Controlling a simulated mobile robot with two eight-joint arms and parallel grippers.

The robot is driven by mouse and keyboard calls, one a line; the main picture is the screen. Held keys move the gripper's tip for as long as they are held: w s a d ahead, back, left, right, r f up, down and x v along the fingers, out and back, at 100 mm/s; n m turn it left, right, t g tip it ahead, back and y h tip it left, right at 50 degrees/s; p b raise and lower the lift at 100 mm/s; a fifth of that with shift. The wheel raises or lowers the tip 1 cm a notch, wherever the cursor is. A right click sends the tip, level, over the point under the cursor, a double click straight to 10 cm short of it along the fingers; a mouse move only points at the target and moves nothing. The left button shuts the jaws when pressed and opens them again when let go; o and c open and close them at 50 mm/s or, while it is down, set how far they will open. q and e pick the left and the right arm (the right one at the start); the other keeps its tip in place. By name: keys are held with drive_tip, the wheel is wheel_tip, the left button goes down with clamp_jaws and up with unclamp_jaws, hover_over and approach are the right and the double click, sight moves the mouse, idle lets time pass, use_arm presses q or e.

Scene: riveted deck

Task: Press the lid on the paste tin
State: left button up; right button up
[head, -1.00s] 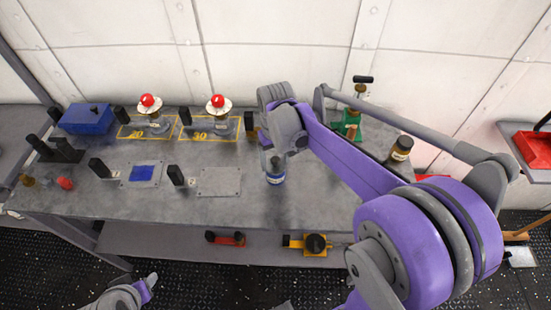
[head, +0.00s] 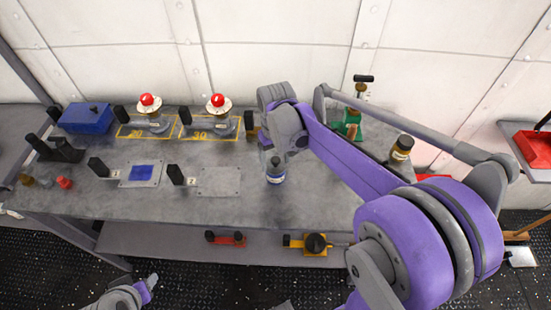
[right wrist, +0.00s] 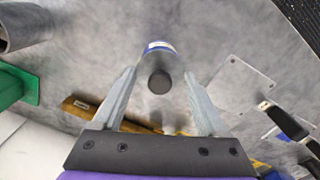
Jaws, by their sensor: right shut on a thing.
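A small tin or jar with a dark lid and a blue label (head: 275,172) stands upright on the grey bench (head: 240,208), near its middle. In the right wrist view its dark round top (right wrist: 159,82) and blue band show between the fingers. I cannot read the label. A second jar, brown with a dark lid (head: 402,148), stands at the bench's right.
Two red-knobbed devices (head: 148,101) (head: 217,101) stand in yellow-marked zones at the back. A blue box (head: 86,119) is at the back left. A green-based tool (head: 351,124) stands back right. Black upright blocks line the left half. The front middle of the bench is clear.

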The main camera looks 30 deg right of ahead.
idle(0.3)
drive_tip(key=o, duration=1.2)
drive_tip(key=shift+o, duration=0.2)
drive_tip(key=shift+r, duration=0.1)
drive_tip(key=shift+r+p, duration=1.7)
drive_tip(key=shift+r, duration=1.75)
use_arm(q)
drive_tip(key=r, duration=0.1)
drive_tip(key=w+r, duration=0.1)
drive_tip(key=r, duration=0.1)
drive_tip(key=w+r, duration=0.1)
drive_tip(key=r, duration=0.1)
drive_tip(key=shift+w, duration=0.15)
use_arm(e)
clamp_jaws()
